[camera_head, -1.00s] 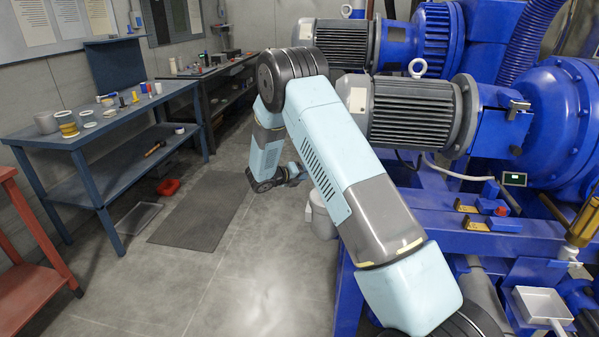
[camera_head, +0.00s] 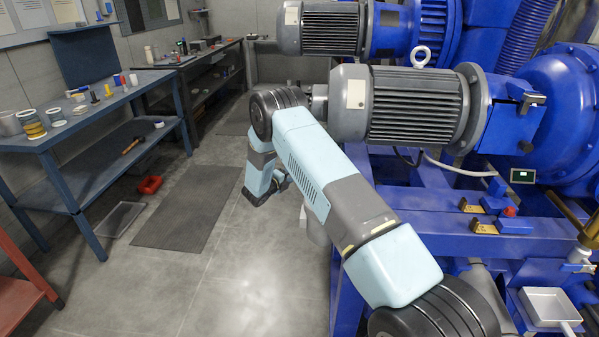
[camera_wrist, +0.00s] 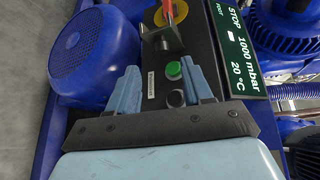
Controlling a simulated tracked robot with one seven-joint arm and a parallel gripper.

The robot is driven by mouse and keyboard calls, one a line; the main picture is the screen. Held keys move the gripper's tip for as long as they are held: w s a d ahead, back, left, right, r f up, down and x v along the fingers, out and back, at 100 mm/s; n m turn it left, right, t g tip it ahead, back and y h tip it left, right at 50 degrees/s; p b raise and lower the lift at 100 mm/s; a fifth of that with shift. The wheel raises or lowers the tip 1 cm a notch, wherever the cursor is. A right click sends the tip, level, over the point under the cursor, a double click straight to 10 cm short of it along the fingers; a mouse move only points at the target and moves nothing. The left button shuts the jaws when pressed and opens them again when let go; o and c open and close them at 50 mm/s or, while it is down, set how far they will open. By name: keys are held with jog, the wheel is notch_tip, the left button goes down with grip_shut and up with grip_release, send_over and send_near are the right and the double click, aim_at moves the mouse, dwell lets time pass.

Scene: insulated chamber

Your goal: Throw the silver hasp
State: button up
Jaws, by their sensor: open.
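In the wrist view my gripper (camera_wrist: 161,78) is open, with two pale blue fingers spread and nothing between them. Beyond the fingertips is a dark panel (camera_wrist: 196,48) with a green button (camera_wrist: 174,69) and a black knob (camera_wrist: 176,99). A grey metal bracket (camera_wrist: 161,43) stands on the panel near a yellow disc and a red handle. It may be the silver hasp, but I cannot tell for sure. The fingers appear apart from it. In the head view my arm bends down beside the blue machine, and its fingers cannot be made out.
A display (camera_wrist: 237,42) reading STOP, 1000 mbar, 20 °C borders the panel. A blue motor (camera_wrist: 97,57) is on its left. In the head view a large grey motor (camera_head: 415,106) stands close to my arm.

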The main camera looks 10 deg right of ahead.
jog(key=x, duration=0.7)
jog(key=shift+c, duration=0.5)
grip_shut()
